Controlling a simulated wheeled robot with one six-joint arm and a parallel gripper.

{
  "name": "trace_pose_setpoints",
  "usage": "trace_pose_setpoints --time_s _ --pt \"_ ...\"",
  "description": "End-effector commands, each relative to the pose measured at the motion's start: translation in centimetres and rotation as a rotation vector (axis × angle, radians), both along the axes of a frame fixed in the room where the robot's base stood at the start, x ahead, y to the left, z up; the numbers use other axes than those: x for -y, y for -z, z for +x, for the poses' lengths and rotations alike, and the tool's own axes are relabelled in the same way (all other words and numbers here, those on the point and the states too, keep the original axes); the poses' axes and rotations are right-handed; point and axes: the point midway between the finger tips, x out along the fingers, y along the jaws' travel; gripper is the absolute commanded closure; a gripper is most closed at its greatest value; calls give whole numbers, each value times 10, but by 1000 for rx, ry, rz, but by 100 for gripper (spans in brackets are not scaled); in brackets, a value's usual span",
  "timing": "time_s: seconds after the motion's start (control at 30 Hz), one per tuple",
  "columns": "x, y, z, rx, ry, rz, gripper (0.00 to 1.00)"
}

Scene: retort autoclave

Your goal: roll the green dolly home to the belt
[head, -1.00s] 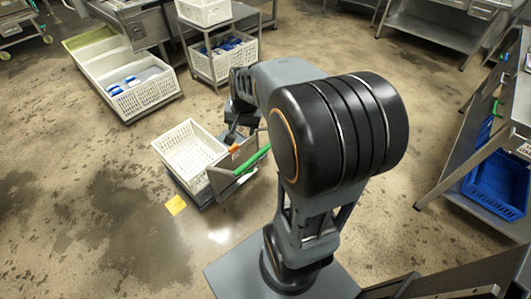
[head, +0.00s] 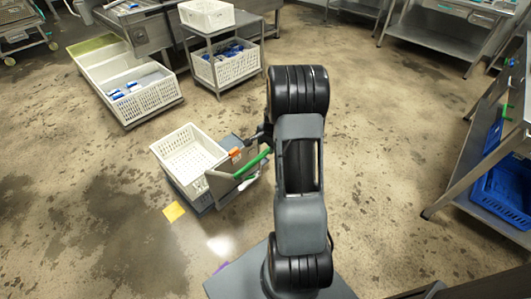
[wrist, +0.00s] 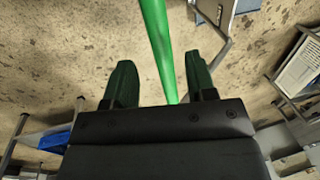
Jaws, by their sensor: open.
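The dolly (head: 203,205) stands on the floor left of my arm, with a white crate (head: 188,158) on it. A grey upright panel at its right side carries a green handle bar (head: 252,164). In the head view my gripper is mostly hidden behind my arm, close to the handle. In the wrist view my gripper (wrist: 161,82) is open, with dark green fingertips. The green bar (wrist: 160,45) runs lengthwise through the gap between the fingers, apart from both. I cannot tell how deep it sits.
A long white container (head: 145,100) and a steel cart (head: 209,50) with crates stand behind. A steel table (head: 485,140) with a blue crate (head: 505,190) is at right. Stained floor between is free.

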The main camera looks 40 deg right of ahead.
Motion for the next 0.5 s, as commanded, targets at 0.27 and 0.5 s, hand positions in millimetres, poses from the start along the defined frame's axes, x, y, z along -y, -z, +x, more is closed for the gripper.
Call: trace_pose_setpoints --time_s 0.27,0.5 --pt "-1 36 7 0 -1 1 49" --pt "-2 46 9 0 -1 0 49"
